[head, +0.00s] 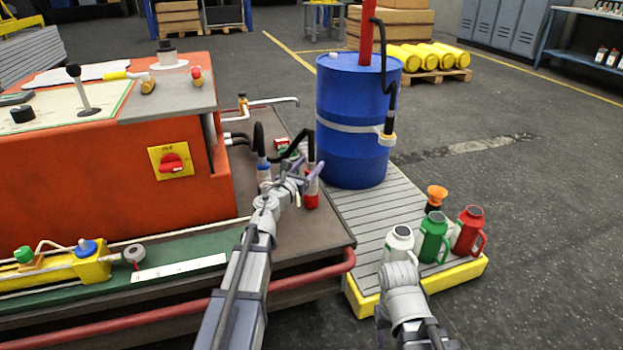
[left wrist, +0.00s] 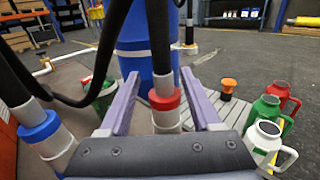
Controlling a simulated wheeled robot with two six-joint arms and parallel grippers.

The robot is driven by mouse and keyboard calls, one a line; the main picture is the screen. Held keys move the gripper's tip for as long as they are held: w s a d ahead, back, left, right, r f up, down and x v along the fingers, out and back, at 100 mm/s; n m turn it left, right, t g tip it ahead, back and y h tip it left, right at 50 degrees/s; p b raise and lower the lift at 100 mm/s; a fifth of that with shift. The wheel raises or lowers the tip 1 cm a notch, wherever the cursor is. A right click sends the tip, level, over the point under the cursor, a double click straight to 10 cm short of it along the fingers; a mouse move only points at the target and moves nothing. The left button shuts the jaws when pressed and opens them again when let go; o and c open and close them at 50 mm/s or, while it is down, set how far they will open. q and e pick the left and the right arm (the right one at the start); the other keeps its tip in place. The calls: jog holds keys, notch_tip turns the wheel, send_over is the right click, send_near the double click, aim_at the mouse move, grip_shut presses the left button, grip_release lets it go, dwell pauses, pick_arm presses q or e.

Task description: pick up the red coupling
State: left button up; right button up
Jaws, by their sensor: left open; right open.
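The red coupling (head: 312,200) is a grey cylinder with a red band on the end of a black hose, standing near the right edge of the machine's brown deck. It also shows in the left wrist view (left wrist: 165,101). My left gripper (head: 304,176) is open at the coupling. In the left wrist view its two purple fingers (left wrist: 162,82) lie on either side of the coupling, with gaps showing on both sides. My right gripper (head: 399,272) is near the white jug, away from the coupling; its fingers are hard to make out.
A blue-banded coupling (left wrist: 40,131) on another hose stands left of the left gripper. A blue drum (head: 352,120) stands behind on a slatted platform (head: 372,210). A white jug (head: 398,243), green jug (head: 433,238) and red jug (head: 467,232) stand on the platform's right part.

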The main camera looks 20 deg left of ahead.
pick_arm(q)
jog(key=w, duration=0.2)
jog(key=w+d, duration=0.1)
jog(key=shift+w, duration=0.4)
jog(key=shift+c, duration=0.2)
grip_shut()
dwell(0.9)
